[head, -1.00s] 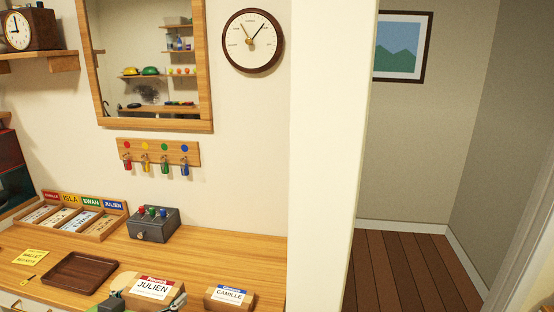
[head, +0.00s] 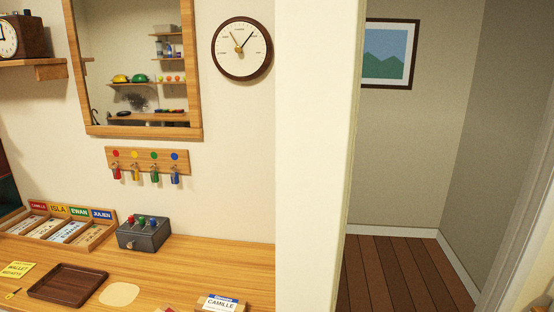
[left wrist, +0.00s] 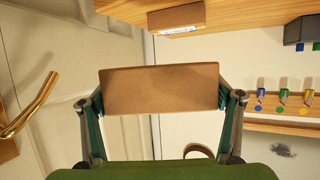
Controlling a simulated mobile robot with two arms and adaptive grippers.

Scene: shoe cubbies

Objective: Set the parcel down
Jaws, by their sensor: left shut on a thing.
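The left wrist view shows my left gripper (left wrist: 161,100) shut on a plain brown cardboard parcel (left wrist: 160,90), one finger at each end. Its labelled face is hidden from this view. In the head view only a small red and brown sliver, probably this parcel, shows at the bottom edge, and my left gripper is not clearly seen there. My right gripper is out of view.
On the desk are an empty dark tray (head: 66,281), a pale round patch (head: 119,294), a grey box with coloured knobs (head: 143,234), a name-card rack (head: 60,228) and a yellow note (head: 14,272). A brass handle (left wrist: 32,106) is at left in the wrist view.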

